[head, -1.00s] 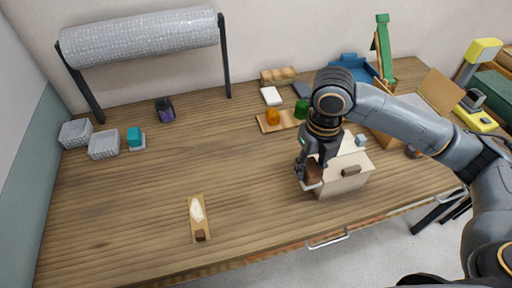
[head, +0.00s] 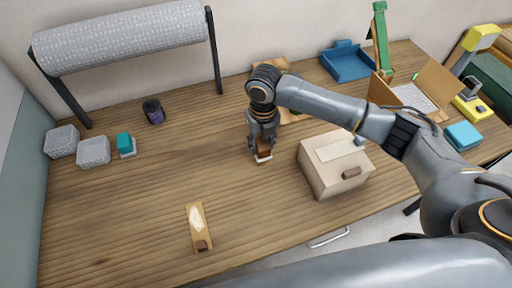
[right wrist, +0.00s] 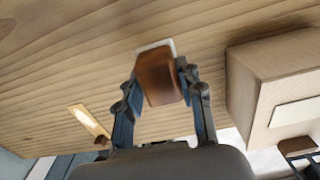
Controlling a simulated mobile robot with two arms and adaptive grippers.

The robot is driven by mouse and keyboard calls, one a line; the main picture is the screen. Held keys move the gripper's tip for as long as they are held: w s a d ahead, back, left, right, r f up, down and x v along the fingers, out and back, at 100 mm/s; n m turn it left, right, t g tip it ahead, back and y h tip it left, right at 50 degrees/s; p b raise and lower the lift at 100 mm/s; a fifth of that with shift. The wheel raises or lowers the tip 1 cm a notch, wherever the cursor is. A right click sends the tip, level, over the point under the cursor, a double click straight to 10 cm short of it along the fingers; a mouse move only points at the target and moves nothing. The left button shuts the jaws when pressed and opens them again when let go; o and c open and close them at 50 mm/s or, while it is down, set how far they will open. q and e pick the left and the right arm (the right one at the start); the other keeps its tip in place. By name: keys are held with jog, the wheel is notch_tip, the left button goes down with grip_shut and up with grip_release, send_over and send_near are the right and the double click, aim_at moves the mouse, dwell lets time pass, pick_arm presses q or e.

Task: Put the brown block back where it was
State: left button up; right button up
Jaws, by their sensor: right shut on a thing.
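The brown block (head: 264,144) is in my right gripper (head: 262,150), at the middle of the table in the head view. In the right wrist view the brown block (right wrist: 158,80) sits between the two fingers, with a thin white edge (right wrist: 155,46) at its far end. The gripper is shut on it. I cannot tell whether the block touches the table. My left gripper is not in view.
A pale wooden box (head: 322,178) stands just right of the gripper. A small board (head: 195,218) with a pale patch lies front left. A dark jar (head: 153,111) and a teal block (head: 124,143) stand left. Table between is clear.

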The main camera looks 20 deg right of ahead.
jog(key=shift+w+a+f, duration=0.25)
jog(key=shift+w+f, duration=0.05)
jog(key=shift+f, duration=0.2)
jog(key=shift+w+a+f, duration=0.25)
jog(key=shift+f, duration=0.2)
notch_tip(320, 180, down, 3)
jog(key=shift+w+a+f+p, duration=0.1)
jog(key=shift+w+p, duration=0.05)
jog(key=shift+p, duration=0.25)
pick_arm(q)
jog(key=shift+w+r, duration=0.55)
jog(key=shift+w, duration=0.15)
pick_arm(e)
jog(key=shift+f, duration=0.1)
jog(key=shift+f, duration=0.2)
jog(key=o, duration=1)
jog(key=shift+r, duration=0.1)
